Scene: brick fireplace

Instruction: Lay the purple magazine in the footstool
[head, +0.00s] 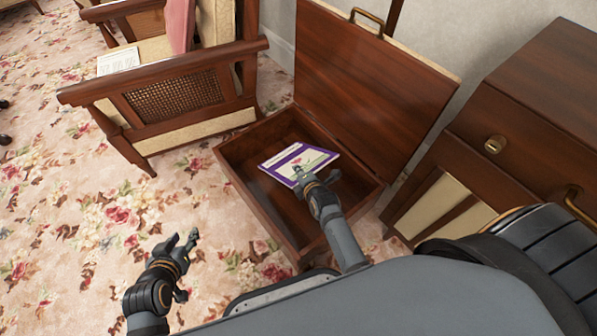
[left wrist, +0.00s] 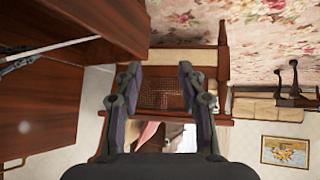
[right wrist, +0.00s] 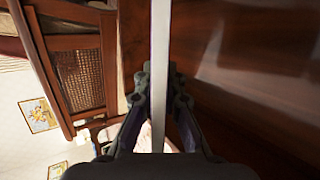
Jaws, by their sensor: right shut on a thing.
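The purple magazine (head: 290,158) has a purple and white cover with a flower picture. My right gripper (head: 315,184) is shut on its near edge and holds it over the open box of the footstool. In the right wrist view the magazine (right wrist: 161,50) shows edge-on as a pale strip between the fingers. The wooden footstool (head: 252,207) stands open, its lid (head: 365,80) raised at the back. Whether the magazine touches the footstool's floor I cannot tell. My left gripper (head: 183,248) is open and empty over the carpet, left of the footstool; its spread fingers (left wrist: 160,85) show in the left wrist view.
A wooden armchair with a cane side panel (head: 175,95) stands left of the footstool. A wooden cabinet (head: 530,110) with brass handles stands close on the right. The wall is behind the lid. Flowered carpet (head: 70,220) is clear at the left.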

